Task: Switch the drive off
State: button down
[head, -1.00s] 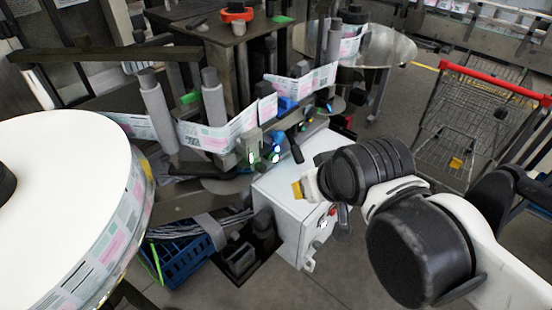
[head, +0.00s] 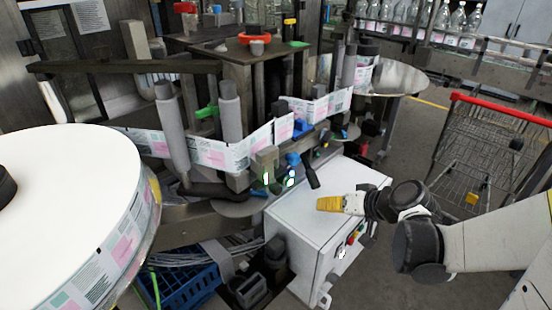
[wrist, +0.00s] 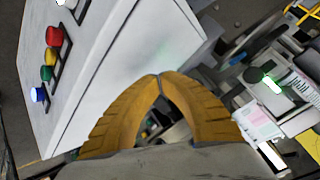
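The white cabinet (head: 300,215) stands below the labeller. Its side panel carries a row of controls: a red button (head: 350,240) and a pale switch-like part (head: 340,253) show small in the head view. The wrist view shows a red button (wrist: 54,36), a yellow one (wrist: 50,56), a green one (wrist: 46,73) and a lit blue-white one (wrist: 38,95). A white part (wrist: 68,3) is cut off at the top edge. My gripper (head: 320,203) appears above the cabinet top in the head view. Its yellow fingertips (wrist: 160,76) meet, with nothing held.
A large white reel (head: 70,200) fills the left. Label web (head: 225,153) runs around grey rollers behind the cabinet. A black lever (head: 311,175) stands up at the cabinet's back edge. A blue crate (head: 185,287) sits below left. A cart (head: 490,150) stands right, with some open floor between.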

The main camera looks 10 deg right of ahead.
aim_at(288, 182)
jog(key=shift+w+d+f, duration=0.15)
jog(key=shift+d+f, duration=0.1)
jog(key=shift+f, duration=0.05)
jog(key=shift+w+a, duration=0.85)
jog(key=shift+w, duration=0.35)
jog(key=shift+w+a, duration=0.9)
jog(key=shift+w, duration=0.25)
jog(key=shift+w+a, duration=0.85)
jog(key=shift+w, duration=0.35)
jog(key=shift+w+a, duration=0.1)
jog(key=shift+w, duration=0.05)
jog(key=shift+w+a, duration=0.2)
jog(key=shift+w, duration=0.05)
jog(key=shift+w+a+b, duration=0.2)
jog(key=shift+w+b, duration=0.1)
jog(key=shift+w, duration=0.05)
jog(key=shift+s+d, duration=0.1)
jog(key=shift+s, duration=0.05)
jog(key=shift+s+d, duration=0.4)
jog(key=shift+s, duration=0.2)
